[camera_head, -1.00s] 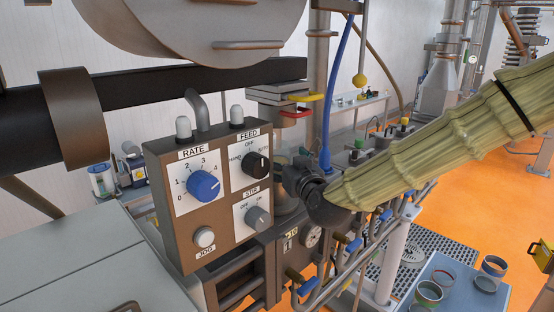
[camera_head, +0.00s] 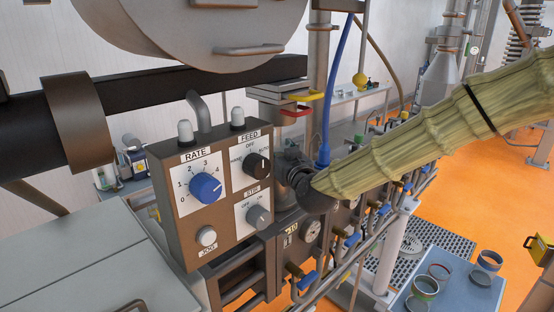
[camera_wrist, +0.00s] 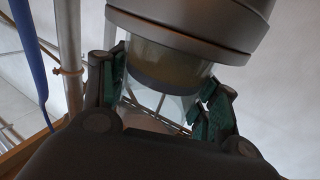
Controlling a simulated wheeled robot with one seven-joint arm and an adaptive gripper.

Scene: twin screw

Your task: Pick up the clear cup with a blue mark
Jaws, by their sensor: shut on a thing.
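In the wrist view, my gripper (camera_wrist: 165,105) has its two green-padded fingers on either side of a clear cup (camera_wrist: 183,108). The cup is see-through and its outline is faint. It is right under a dark round outlet (camera_wrist: 185,30) with a yellowish lower part; whether they touch I cannot tell. No blue mark can be made out on it. In the head view, my gripper is by the machine, just right of the control panel (camera_head: 208,195). Its fingertips and the cup are mostly hidden there by the panel and my wrist.
A blue-grey table (camera_head: 455,300) at the lower right holds several clear cups, one with a green band (camera_head: 425,287) and one with a red rim (camera_head: 439,271). Pipes with blue-handled valves (camera_head: 352,240) run below my arm. A blue hose (camera_head: 340,90) hangs behind my gripper.

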